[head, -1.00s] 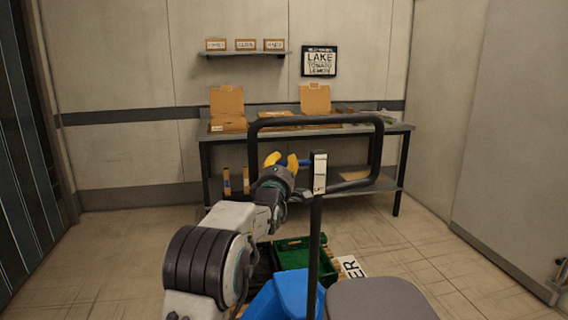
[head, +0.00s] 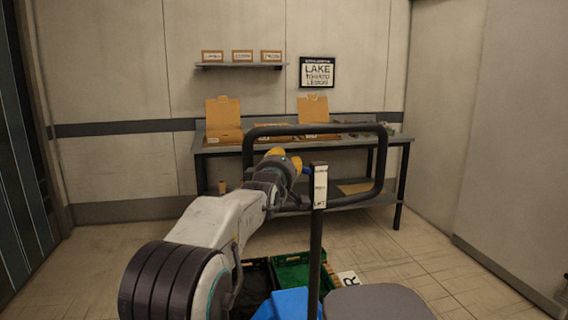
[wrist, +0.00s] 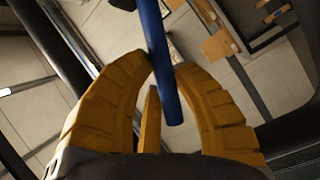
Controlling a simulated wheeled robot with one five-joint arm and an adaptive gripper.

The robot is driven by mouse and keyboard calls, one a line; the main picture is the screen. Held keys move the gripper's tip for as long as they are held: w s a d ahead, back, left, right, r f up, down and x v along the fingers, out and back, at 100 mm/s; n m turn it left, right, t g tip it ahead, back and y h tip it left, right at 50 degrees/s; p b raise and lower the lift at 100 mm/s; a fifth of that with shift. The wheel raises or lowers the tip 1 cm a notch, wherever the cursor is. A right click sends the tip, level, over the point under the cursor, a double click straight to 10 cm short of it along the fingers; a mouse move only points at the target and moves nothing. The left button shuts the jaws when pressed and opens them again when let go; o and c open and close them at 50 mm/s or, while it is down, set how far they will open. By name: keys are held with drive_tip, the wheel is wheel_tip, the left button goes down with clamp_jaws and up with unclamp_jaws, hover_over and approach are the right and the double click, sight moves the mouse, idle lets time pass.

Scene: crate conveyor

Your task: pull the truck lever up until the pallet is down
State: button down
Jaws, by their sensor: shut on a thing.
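The truck's lever (wrist: 165,70) is a blue rod; in the wrist view it passes between the yellow fingers of my gripper (wrist: 165,75), which is shut on it. In the head view my gripper (head: 285,157) is at the left of the black post with the white label (head: 320,187), inside the truck's black handle loop (head: 315,129). Only a short blue bit of the lever shows there, beside the label. The pallet is mostly hidden behind the post and crates; a green crate (head: 292,262) and part of a blue crate (head: 292,305) show low in the view.
A grey workbench (head: 355,146) with open cardboard boxes (head: 223,113) stands against the back wall. A shelf (head: 241,65) with small boxes and a framed sign (head: 317,72) hang above it. The floor right of the truck (head: 425,260) is clear.

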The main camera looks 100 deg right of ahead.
drive_tip(key=shift+f, duration=0.2)
drive_tip(key=c, duration=1.4)
unclamp_jaws()
drive_tip(key=o, duration=0.4)
drive_tip(key=shift+r, duration=0.25)
drive_tip(key=shift+o, duration=0.2)
drive_tip(key=v, duration=1.2)
drive_tip(key=shift+f, duration=0.1)
